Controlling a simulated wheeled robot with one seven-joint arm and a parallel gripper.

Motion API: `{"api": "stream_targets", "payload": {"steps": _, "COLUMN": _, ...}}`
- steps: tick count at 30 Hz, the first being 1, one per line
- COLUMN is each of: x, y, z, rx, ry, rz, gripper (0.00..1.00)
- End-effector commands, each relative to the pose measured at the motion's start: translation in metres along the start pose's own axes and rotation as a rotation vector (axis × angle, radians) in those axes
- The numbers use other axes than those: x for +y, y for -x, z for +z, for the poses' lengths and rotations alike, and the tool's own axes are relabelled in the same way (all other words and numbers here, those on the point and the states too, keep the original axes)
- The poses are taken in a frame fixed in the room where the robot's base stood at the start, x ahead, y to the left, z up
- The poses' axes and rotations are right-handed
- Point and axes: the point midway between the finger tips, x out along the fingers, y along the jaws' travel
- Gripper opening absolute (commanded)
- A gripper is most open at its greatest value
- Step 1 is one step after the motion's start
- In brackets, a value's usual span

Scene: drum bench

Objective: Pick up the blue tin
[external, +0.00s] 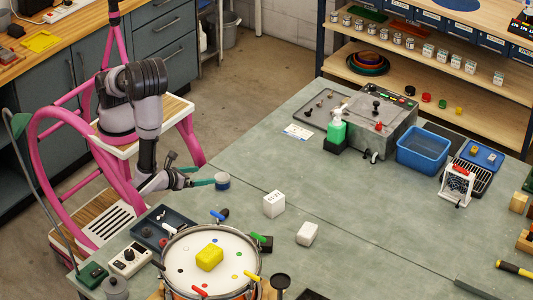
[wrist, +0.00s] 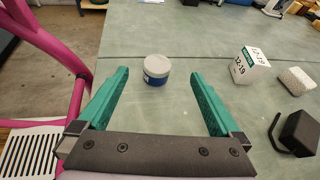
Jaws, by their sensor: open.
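The blue tin (wrist: 157,70) is a short round tin with a pale lid and a blue band. It stands upright on the grey-green bench top, and it also shows in the external view (external: 222,182) near the left edge of the bench. My gripper (wrist: 161,78) has two green fingers, spread wide apart and empty. In the wrist view the tin sits between the lines of the fingers, at about their tips. In the external view the fingers (external: 207,183) reach right up to the tin's left side. I cannot tell whether they touch it.
A white labelled box (wrist: 247,66) and a pale block (wrist: 295,81) stand right of the tin. A drum (external: 180,258) with a yellow object (external: 209,257) and coloured pegs is at the front. A blue bin (external: 422,149) is farther back. Bench beyond the tin is clear.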

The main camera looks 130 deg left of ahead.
Motion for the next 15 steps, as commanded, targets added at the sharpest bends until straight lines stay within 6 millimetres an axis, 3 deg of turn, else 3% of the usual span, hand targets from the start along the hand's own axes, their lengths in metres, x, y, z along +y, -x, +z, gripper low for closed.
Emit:
{"api": "stream_targets", "payload": {"steps": 1, "x": 0.003, "y": -0.003, "z": -0.011, "rx": -0.007, "ry": -0.038, "rz": -0.019, "gripper": 1.00}}
{"api": "stream_targets", "payload": {"steps": 5, "x": 0.006, "y": -0.006, "z": -0.026, "rx": -0.014, "ry": -0.082, "rz": -0.050, "gripper": 1.00}}
{"api": "stream_targets", "payload": {"steps": 15, "x": 0.005, "y": -0.051, "z": -0.028, "rx": -0.016, "ry": -0.090, "rz": -0.054, "gripper": 1.00}}
